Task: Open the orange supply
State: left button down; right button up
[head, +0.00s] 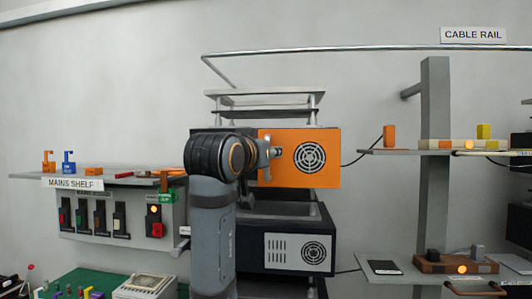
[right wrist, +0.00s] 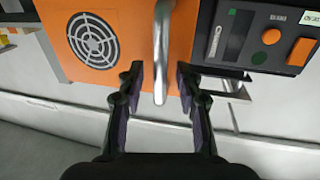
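The orange supply (head: 325,155) is a box with an orange front and a round fan grille, on a dark unit at the centre of the head view. My right arm covers its left part. In the right wrist view its orange face (right wrist: 125,50) shows the grille at the left and a dark control panel (right wrist: 255,35) at the right. A silver bar handle (right wrist: 161,30) stands out in the middle. My right gripper (right wrist: 160,82) is open, with a finger on each side of the handle's end and small gaps between. My left gripper is not in view.
A dark unit with a pale vent panel (head: 293,249) sits below the supply. A mains shelf (head: 125,179) with several switches is at the left. Shelves (head: 400,151) with small blocks and cables are at the right. A rail (head: 370,48) runs above.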

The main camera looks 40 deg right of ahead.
jog(key=shift+d+f, duration=0.1)
jog(key=v, duration=0.7)
jog(key=shift+s+a, duration=0.1)
jog(key=shift+a, duration=0.25)
